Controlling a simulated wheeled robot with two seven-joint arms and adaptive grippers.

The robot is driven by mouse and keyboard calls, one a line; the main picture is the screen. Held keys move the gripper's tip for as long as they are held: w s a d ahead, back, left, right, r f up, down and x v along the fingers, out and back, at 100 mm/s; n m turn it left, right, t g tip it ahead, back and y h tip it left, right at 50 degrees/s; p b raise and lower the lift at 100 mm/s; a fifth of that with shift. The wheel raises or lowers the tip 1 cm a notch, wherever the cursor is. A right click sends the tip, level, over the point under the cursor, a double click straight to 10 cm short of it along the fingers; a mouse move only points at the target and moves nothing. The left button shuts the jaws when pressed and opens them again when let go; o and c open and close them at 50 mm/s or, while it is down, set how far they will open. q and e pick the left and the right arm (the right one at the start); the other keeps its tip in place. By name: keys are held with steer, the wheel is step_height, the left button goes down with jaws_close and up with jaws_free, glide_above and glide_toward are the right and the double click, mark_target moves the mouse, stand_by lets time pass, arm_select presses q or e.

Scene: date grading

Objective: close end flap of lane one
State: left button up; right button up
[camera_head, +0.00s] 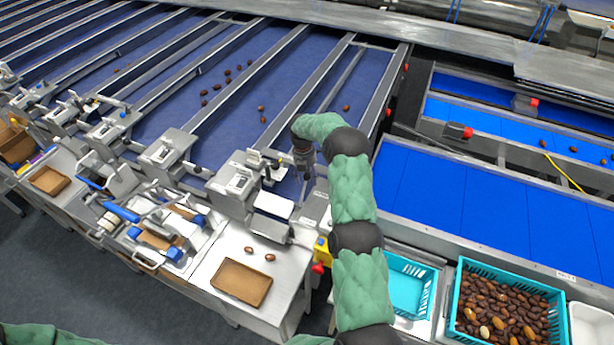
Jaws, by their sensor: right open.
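The right-most dark blue sorting lane (328,113) ends at a metal end unit (236,182). A pale metal flap (273,204) sticks out at the right of this unit, apparently tilted; I cannot tell whether it is open or shut. I cannot tell for sure which lane is lane one. My right gripper (303,176) points down at the lane's end, just above and right of the flap. It is open, and its fingers are small and partly hidden by my arm; contact with the flap cannot be made out. My left gripper is out of the picture.
A steel table below the flap holds a brown tray (241,283) and two loose dates (259,253). A teal crate of dates (462,322) and an emptier teal crate (407,287) stand right. A bright blue conveyor (480,210) runs behind them. Blue-handled fixtures (122,212) crowd the left.

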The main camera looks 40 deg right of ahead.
steer(key=shift+f, duration=0.35)
jaws_close()
steer(key=shift+a, duration=0.1)
